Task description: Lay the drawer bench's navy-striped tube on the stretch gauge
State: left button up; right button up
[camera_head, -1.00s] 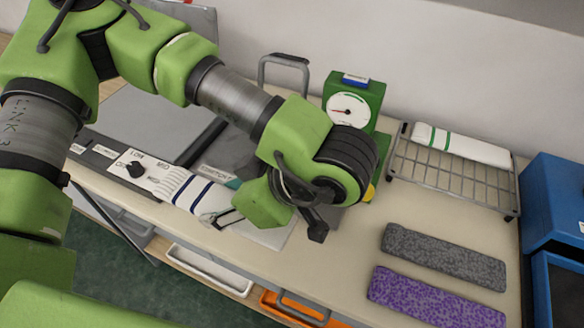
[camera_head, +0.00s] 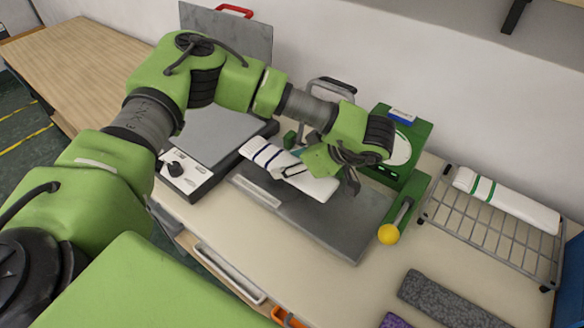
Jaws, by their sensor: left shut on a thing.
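The white tube with navy stripes (camera_head: 314,186) is held in my left gripper (camera_head: 288,172), whose fingers are shut on its middle. The stripes show at its left end. The tube is over the dark grey plate (camera_head: 330,225), in front of the green dial gauge (camera_head: 411,148). I cannot tell whether it touches the plate. My gripper and wrist hide part of the tube and dial. My right gripper is not in view.
A lever with a yellow knob (camera_head: 388,234) stands right of the plate. A wire rack (camera_head: 480,233) holds a green-striped white tube (camera_head: 507,199). A dark grey knitted piece (camera_head: 452,303) lies in front. A flat press with a knob (camera_head: 188,177) stands left, its lid raised.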

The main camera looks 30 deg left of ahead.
pick_arm(q)
jog(key=shift+w+a+f, duration=0.25)
jog(key=shift+w+f, duration=0.35)
jog(key=shift+f, duration=0.2)
notch_tip(320, 180, down, 2)
jog(key=shift+f+p, duration=0.1)
jog(key=shift+p, duration=0.7)
jog(key=shift+f, duration=0.4)
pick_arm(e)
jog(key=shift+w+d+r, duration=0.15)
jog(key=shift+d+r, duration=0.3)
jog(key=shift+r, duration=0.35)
pick_arm(q)
jog(key=shift+f, duration=0.1)
jog(key=shift+f+b, duration=0.15)
jog(key=shift+b, duration=0.15)
jog(key=o, duration=0.9)
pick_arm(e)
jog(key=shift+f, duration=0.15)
